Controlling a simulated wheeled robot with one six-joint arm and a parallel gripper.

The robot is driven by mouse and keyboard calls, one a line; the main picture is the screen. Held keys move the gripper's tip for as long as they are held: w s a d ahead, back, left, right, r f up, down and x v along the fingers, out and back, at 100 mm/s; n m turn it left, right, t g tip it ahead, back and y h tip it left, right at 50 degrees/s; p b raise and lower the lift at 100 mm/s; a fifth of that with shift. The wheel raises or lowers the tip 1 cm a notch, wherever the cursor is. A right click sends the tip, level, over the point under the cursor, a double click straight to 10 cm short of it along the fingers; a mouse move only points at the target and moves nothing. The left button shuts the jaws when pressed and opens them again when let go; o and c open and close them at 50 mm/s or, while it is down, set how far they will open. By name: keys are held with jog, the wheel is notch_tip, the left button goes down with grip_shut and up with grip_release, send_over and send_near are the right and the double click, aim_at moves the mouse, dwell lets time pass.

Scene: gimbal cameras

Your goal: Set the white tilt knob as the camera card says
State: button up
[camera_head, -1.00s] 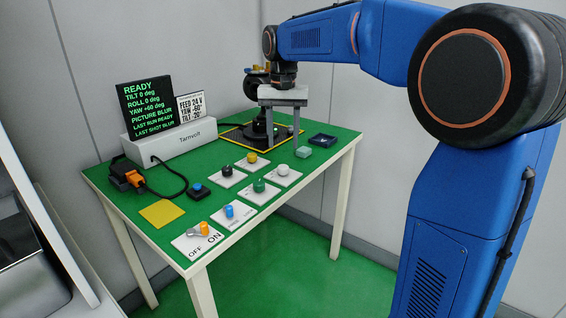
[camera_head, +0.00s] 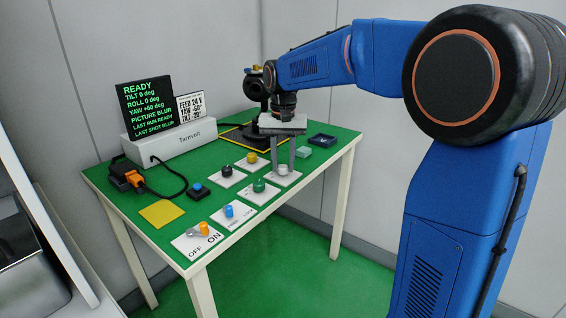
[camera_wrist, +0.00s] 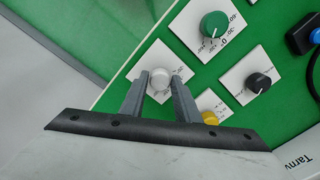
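The white knob (camera_head: 283,169) sits on a white square plate (camera_head: 288,180) at the near right of the knob group. In the wrist view the white knob (camera_wrist: 159,79) lies between the two finger ends. My gripper (camera_head: 281,161) points down over it, fingers apart on either side; contact cannot be told. It also shows in the wrist view (camera_wrist: 159,80). The camera card (camera_head: 190,107) reads FEED 24 V, YAW -60°, TILT -20°. The black screen (camera_head: 153,103) reads READY, TILT 0 deg, ROLL 0 deg, YAW +60 deg, PICTURE BLUR.
Close by are a green knob (camera_head: 259,185), a black knob (camera_head: 227,170) and a yellow knob (camera_head: 251,158). A blue knob (camera_head: 229,211), an orange ON/OFF switch (camera_head: 202,229) and a blue button (camera_head: 197,187) are further left.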

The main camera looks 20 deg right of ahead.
jog(key=c, duration=0.5)
jog(key=shift+n, duration=0.3)
jog(key=n, duration=0.5)
jog(key=shift+n, duration=0.3)
jog(key=n, duration=0.5)
jog(key=shift+n, duration=0.4)
jog(key=o, duration=1.1)
jog(key=shift+r, duration=0.1)
